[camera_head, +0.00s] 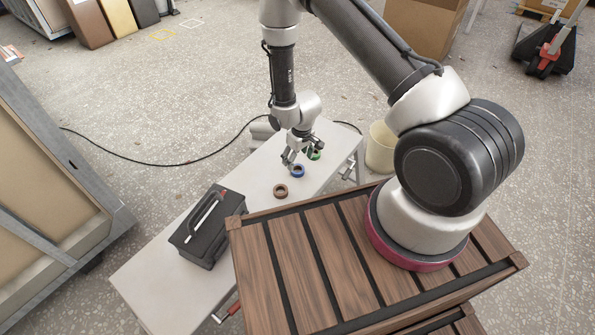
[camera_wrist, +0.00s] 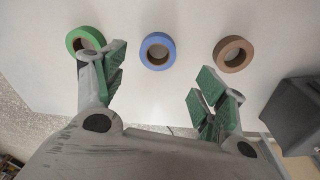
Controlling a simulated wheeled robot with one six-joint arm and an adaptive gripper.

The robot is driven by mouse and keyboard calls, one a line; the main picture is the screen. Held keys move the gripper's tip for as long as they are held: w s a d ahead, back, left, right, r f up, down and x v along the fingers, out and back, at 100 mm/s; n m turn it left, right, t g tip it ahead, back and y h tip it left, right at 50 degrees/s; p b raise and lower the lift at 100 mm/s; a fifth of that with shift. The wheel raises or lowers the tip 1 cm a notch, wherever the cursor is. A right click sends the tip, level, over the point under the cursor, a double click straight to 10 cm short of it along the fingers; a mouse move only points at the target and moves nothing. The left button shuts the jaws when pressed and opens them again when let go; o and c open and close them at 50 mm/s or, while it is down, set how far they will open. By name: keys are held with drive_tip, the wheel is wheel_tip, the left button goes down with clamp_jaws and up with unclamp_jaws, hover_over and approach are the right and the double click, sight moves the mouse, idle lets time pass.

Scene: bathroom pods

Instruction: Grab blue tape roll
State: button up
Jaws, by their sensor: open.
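The blue tape roll (camera_head: 298,171) lies flat on a white bench, between a green roll and a brown roll. In the wrist view the blue roll (camera_wrist: 158,52) shows whole, ahead of and between my fingers, with its hole in sight. My gripper (camera_head: 291,160) is open and empty, above the bench close to the blue roll. In the wrist view my gripper (camera_wrist: 160,80) has its green-padded fingers spread wide. The left finger partly covers the green tape roll (camera_wrist: 86,40). I cannot tell the exact height of the fingertips over the bench.
The brown tape roll (camera_head: 281,190) lies on the bench (camera_head: 155,276) nearer the black toolbox (camera_head: 208,226). The green tape roll (camera_head: 314,154) is behind the blue one. A cream bucket (camera_head: 380,147) stands beside the bench. A black cable (camera_head: 170,165) runs across the floor.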

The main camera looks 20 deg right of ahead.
sight(298, 169)
drive_tip(key=f, duration=0.6)
drive_tip(key=shift+w+d+f, duration=0.15)
drive_tip(key=shift+w, duration=0.15)
drive_tip(key=c, duration=1)
